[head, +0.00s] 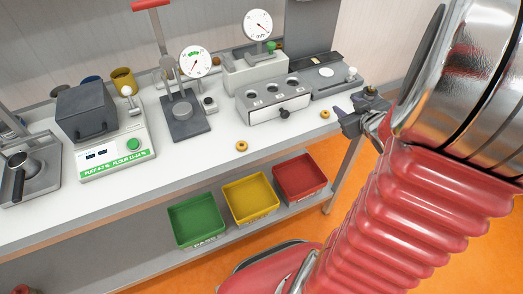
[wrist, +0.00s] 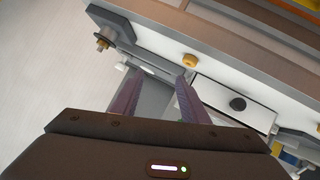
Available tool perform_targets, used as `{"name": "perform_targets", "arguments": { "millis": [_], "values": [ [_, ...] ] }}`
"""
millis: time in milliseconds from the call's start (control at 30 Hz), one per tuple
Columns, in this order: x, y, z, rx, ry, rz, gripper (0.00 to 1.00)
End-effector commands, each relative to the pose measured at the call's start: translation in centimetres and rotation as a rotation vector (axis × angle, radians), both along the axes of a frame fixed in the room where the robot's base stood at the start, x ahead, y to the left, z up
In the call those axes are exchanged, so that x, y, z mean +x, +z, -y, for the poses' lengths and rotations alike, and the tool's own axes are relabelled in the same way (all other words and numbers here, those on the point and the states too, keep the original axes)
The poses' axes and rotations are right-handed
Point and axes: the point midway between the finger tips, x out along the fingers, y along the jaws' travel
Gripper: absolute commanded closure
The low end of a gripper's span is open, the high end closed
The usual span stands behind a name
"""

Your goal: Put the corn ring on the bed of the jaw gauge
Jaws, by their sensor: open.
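One small yellow corn ring (head: 325,114) lies on the bench near its front edge, close to my gripper; a ring also shows in the wrist view (wrist: 190,60), just beyond the fingertips. A second ring (head: 241,146) lies further left on the bench. My gripper (head: 344,119) is open and empty at the bench's right end; its purple fingers show apart in the wrist view (wrist: 160,78). A dial marked mm (head: 257,25) stands over a grey block, and another dial (head: 195,62) has a stand and dark base. I cannot tell which is the jaw gauge.
A grey box with round holes and a drawer (head: 272,105) stands mid-bench. A flat device with a knob (head: 325,73) is right of it. A scale (head: 117,152) stands left. Green (head: 196,221), yellow (head: 250,198) and red (head: 300,177) trays sit on the lower shelf.

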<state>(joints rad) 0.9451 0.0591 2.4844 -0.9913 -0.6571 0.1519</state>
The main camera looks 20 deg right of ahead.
Motion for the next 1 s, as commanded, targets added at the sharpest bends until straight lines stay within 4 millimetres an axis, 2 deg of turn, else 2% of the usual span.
{"name": "perform_targets", "arguments": {
  "millis": [33, 200, 467, 767, 1000],
  "values": [
    [0.7, 1.1, -0.7, -0.020, -0.012, -0.015, 0.59],
    [1.5, 3.6, -2.7, -0.043, -0.084, -0.071, 0.59],
    [1.2, 6.8, -8.1, -0.008, -0.161, -0.146, 0.59],
    [-1.8, 8.9, -17.0, 0.121, -0.171, -0.255, 0.59],
    [-6.3, 9.5, -25.8, 0.263, -0.096, -0.380, 0.59]
  ]
}}
